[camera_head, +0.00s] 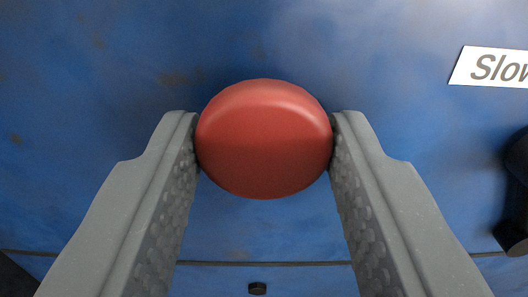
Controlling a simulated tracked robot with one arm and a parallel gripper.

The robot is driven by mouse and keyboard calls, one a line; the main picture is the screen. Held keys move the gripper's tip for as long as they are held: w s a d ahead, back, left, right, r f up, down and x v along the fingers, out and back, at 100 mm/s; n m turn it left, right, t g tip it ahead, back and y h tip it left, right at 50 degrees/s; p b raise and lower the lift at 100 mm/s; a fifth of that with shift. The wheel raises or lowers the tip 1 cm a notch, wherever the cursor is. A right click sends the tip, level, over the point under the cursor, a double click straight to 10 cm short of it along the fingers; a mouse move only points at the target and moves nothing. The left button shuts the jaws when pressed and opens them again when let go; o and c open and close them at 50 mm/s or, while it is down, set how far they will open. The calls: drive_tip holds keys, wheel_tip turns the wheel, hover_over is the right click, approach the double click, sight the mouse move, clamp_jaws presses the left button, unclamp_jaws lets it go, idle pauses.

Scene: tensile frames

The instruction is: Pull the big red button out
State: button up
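The big red button (264,140) is a round, domed red knob on a blue, worn panel, in the upper middle of the view. My gripper (264,150) has one grey finger on each side of it. Both fingertips meet the button's left and right edges with no visible gap, so the gripper looks shut on it. The button's stem and the space behind its head are hidden.
A white label (492,67) reading "Slow", cut off by the picture edge, is at the upper right. A black knob or handle (514,235) stands at the right edge. A small dark part (257,288) is at the bottom, below a dark panel seam.

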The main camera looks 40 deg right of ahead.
clamp_jaws()
drive_tip(key=shift+s+a+p, duration=0.2)
drive_tip(key=shift+s+p, duration=0.15)
drive_tip(key=shift+p, duration=0.35)
drive_tip(key=shift+s+a+f, duration=0.1)
drive_tip(key=shift+f, duration=0.05)
drive_tip(key=o, duration=0.7)
unclamp_jaws()
drive_tip(key=shift+s, duration=0.1)
drive_tip(key=shift+a, duration=0.1)
drive_tip(key=p+v, duration=0.2)
drive_tip(key=v, duration=1.1)
drive_tip(key=shift+s+a+p, duration=0.25)
drive_tip(key=shift+s+p, duration=0.05)
drive_tip(key=shift+p, duration=0.1)
